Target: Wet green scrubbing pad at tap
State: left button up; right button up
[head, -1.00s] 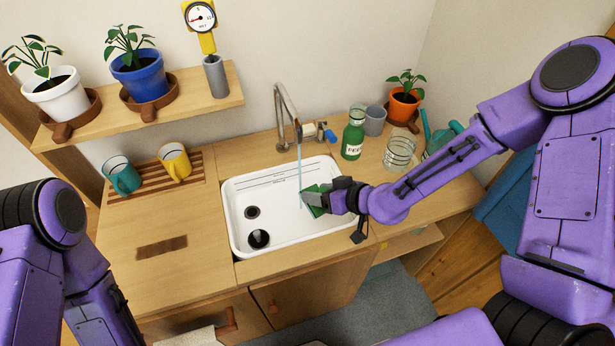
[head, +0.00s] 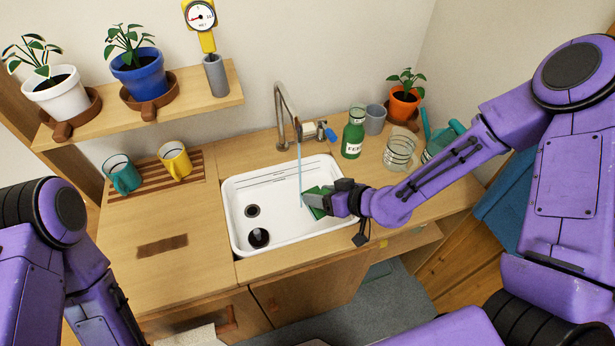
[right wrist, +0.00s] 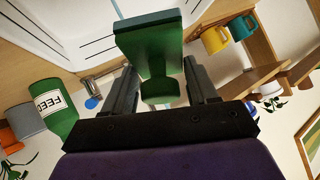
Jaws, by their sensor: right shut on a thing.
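The green scrubbing pad (head: 319,211) is in my right gripper (head: 308,201), over the right part of the white sink. In the right wrist view the pad (right wrist: 148,50) sits between the two dark fingers (right wrist: 163,85), which are shut on it. The tap (head: 282,115) stands behind the sink, and a thin blue stream of water (head: 299,175) falls from its spout. The stream passes close to the left end of the pad and fingers; I cannot tell whether it touches them. My left gripper is out of view; only its arm shows at left.
The white sink (head: 237,225) has two dark round openings. A green bottle (head: 352,140), a grey cup (head: 375,120) and a glass jar (head: 400,152) stand right of the tap. Two mugs sit on a slatted rack (head: 142,184). A dial gauge (head: 200,16) is above the shelf.

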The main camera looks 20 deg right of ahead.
dwell(0.4)
jog(key=s+r+p, duration=0.4)
jog(key=s, duration=0.1)
jog(key=shift+d, duration=0.1)
dwell(0.4)
